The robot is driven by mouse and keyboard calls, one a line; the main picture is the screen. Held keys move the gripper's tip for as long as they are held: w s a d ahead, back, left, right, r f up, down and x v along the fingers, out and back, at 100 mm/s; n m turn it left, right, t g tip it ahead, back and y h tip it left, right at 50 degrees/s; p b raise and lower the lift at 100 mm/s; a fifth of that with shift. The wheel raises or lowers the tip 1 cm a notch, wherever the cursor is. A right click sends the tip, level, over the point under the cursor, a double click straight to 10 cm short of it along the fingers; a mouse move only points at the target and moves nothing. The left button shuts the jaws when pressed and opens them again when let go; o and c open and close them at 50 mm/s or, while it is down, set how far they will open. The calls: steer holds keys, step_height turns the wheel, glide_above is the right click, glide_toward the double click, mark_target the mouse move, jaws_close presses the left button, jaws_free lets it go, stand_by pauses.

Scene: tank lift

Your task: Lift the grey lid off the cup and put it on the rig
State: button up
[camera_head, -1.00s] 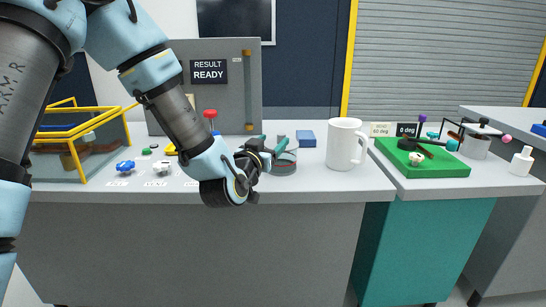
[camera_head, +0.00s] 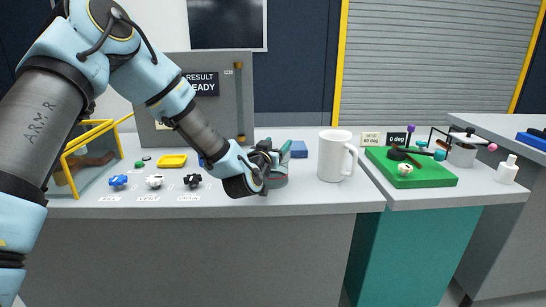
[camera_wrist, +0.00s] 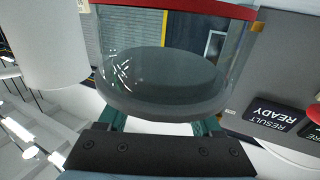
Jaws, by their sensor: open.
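A clear cup with a red band (camera_wrist: 180,8) fills the upper middle of the upside-down wrist view. A round grey lid (camera_wrist: 165,75) shows at its end nearest my gripper; I cannot tell exactly how it sits. My gripper's teal fingers (camera_wrist: 160,120) are apart, one toward each side of the lid, and hold nothing.
A white mug (camera_head: 331,156) stands close right of the cup. A green board (camera_head: 420,172) with small parts lies right.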

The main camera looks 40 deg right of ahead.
steer(key=shift+c, duration=0.2)
jaws_close()
steer(key=shift+r, duration=0.15)
stand_by(0.4)
